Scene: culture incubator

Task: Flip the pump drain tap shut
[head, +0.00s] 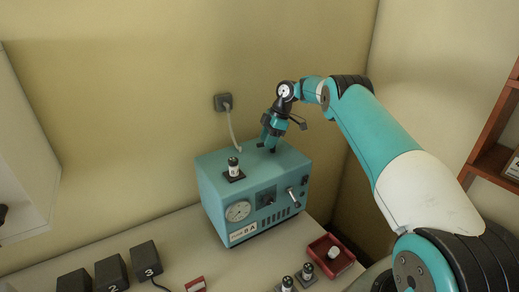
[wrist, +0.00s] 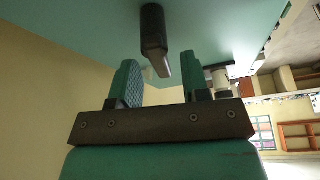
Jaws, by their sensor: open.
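The pump is a teal box (head: 215,190) with a round gauge on its front. My gripper (head: 266,147) points down at the back of the pump's top, with its jaws open and empty. In the wrist view, a dark post with a flat lever end (wrist: 153,38) stands on the teal surface. It shows between the two fingers of my gripper (wrist: 160,75), with space on both sides; I cannot tell whether it touches them. A second lever (head: 293,194) sits on the pump's front right. I cannot tell for certain which is the drain tap.
A small black and white valve or vial (head: 234,168) stands on the pump's top. A red tray (head: 331,265), numbered black blocks (head: 146,262) and small vials (head: 307,271) are on the bench in front.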

